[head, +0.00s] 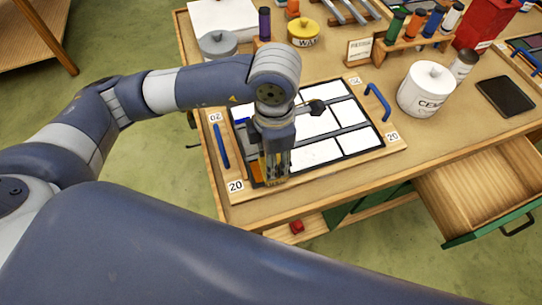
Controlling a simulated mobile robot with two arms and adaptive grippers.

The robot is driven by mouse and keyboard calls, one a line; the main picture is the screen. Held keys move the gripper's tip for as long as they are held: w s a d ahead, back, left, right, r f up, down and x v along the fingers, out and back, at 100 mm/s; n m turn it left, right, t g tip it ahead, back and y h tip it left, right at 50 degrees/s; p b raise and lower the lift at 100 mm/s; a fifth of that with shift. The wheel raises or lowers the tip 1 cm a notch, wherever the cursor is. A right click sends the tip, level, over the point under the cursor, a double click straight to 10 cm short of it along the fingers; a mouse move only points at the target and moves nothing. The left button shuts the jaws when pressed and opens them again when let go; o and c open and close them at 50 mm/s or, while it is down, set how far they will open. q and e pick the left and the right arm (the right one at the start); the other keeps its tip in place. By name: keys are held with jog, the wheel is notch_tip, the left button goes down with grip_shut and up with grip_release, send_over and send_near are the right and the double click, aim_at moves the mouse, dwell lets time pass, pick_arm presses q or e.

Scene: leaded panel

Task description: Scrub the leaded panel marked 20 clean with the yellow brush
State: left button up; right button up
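The leaded panel (349,116) lies flat on a wooden board (372,155) with "20" tags at its corners and a blue handle on each side. Its visible panes are mostly white between dark lead lines, with some blue and orange at the left. My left gripper (274,178) points down over the panel's left part and hides some panes. A yellowish tint shows around its fingers, but I cannot tell whether it holds the yellow brush. A small dark object (316,107) shows over the upper panes. The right gripper is out of view.
A white cement tub (427,89), a dark tablet (505,96) and an open drawer (482,190) are at the right. A yellow wax tin (304,32), a grey-lidded pot (218,45) and a rack of bottles (418,42) stand behind. A red block (297,227) lies below the table's front edge.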

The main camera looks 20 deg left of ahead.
pick_arm(q)
jog(key=shift+w+d+b, duration=0.3)
jog(key=shift+w+d, duration=0.35)
jog(key=shift+d, duration=0.2)
jog(key=shift+w+a, duration=0.1)
jog(key=shift+w+a+f+b, duration=0.15)
jog(key=shift+w+a+b, duration=0.4)
jog(key=shift+w+b, duration=0.2)
jog(key=shift+w+a+b, duration=0.2)
jog(key=shift+b, duration=0.1)
jog(key=shift+w+a, duration=0.1)
jog(key=shift+w, duration=0.05)
